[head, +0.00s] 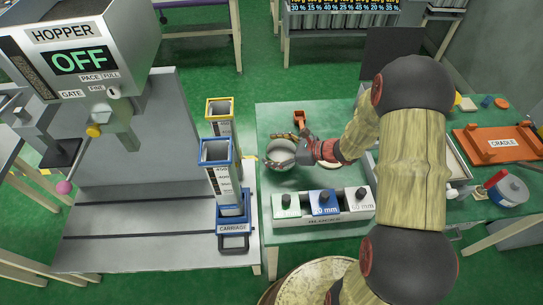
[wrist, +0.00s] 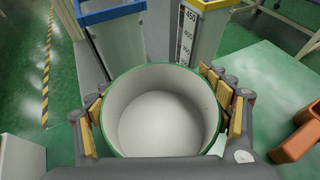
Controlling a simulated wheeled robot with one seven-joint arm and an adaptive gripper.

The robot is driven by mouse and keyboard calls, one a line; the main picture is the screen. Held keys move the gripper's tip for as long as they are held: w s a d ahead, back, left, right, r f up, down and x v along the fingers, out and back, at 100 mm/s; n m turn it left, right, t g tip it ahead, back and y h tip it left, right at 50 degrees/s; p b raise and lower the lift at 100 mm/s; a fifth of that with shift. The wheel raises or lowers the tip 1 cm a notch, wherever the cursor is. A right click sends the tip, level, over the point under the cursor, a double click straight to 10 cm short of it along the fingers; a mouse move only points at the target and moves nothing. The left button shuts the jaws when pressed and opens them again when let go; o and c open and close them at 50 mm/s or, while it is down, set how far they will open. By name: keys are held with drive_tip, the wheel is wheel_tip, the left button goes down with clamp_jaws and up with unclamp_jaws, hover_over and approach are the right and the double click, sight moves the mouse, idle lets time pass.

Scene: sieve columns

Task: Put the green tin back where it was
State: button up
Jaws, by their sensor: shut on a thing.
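The green tin (wrist: 160,115) is an open round tin with a green rim and a pale inside that looks empty. In the wrist view my gripper (wrist: 158,103) has its yellow-padded fingers on both sides of the tin, shut on it. In the head view the tin (head: 280,152) is upright at the left part of the green table (head: 275,115), with my gripper (head: 287,150) coming from the right. I cannot tell whether its base touches the table. My arm hides part of the table.
A blue-framed column (head: 218,175) and a yellow-framed column (head: 219,108) stand left of the tin, by the hopper (head: 75,50) reading OFF. Blocks (head: 322,203) stand in front of the tin. An orange object (head: 299,118) lies behind. An orange cradle (head: 490,145) is far right.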

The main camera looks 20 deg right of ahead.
drive_tip(key=shift+f, duration=0.95)
drive_tip(key=shift+b, duration=0.3)
drive_tip(key=shift+f, duration=0.2)
drive_tip(key=o, duration=1.6)
drive_tip(key=shift+o, duration=0.2)
drive_tip(key=shift+r, duration=0.1)
